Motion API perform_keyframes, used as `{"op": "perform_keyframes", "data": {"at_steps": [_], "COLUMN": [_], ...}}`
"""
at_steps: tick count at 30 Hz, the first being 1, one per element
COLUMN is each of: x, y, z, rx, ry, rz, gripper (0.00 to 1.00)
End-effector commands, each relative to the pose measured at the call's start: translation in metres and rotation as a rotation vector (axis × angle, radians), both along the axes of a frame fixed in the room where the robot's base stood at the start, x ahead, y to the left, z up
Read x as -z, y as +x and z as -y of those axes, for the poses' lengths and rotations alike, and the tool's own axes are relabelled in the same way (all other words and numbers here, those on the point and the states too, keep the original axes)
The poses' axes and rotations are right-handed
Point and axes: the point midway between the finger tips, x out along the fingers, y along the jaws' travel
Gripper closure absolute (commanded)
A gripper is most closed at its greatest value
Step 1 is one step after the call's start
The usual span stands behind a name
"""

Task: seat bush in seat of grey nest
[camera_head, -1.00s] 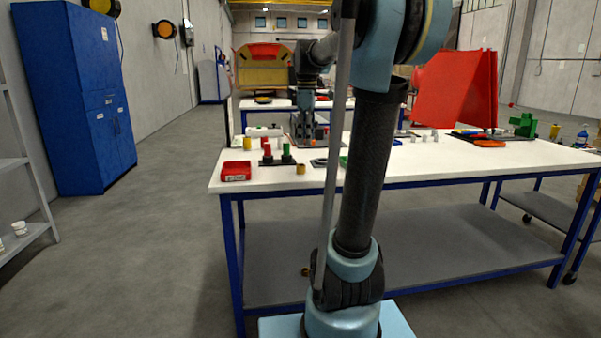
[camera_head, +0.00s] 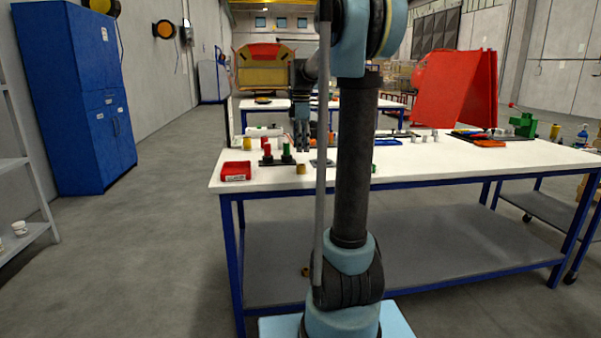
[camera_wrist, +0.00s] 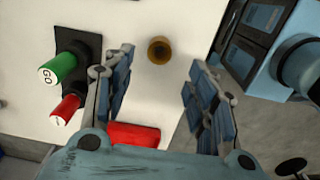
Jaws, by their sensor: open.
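A small brass-coloured ring-shaped bush (camera_head: 301,169) stands on the white table near its front edge. In the wrist view the bush (camera_wrist: 159,50) shows from above with a dark hole, lying ahead between the finger lines. My gripper (camera_head: 302,148) is open and empty, above the table and just behind the bush in the head view. In the wrist view its two fingers (camera_wrist: 162,88) are spread wide, touching nothing. A flat grey piece (camera_head: 321,162), possibly the grey nest, lies right of the bush, partly hidden by my arm; its seat cannot be made out.
A black base with a green button (camera_head: 287,152) and a red button (camera_head: 267,152) stands close left of the bush. Several small cylinders and coloured parts lie farther right. The table's front edge is near the bush.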

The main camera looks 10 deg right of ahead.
Motion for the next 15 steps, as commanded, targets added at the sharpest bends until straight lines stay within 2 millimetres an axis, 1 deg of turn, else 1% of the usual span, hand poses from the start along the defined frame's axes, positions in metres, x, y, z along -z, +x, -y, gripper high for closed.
{"op": "perform_keyframes", "data": {"at_steps": [1,3,6,13,15], "x": [0.009,0.02,0.031,0.043,0.05], "y": [0.0,0.0,0.0,0.0,0.001], "z": [0.0,0.0,0.0,0.0,0.0], "rx": [0.0,0.0,0.0,0.001,0.001], "ry": [0.0,0.0,0.0,0.0,0.0], "rz": [0.0,0.0,0.0,0.0,0.0], "gripper": [0.48,0.48,0.48,0.48,0.48]}}
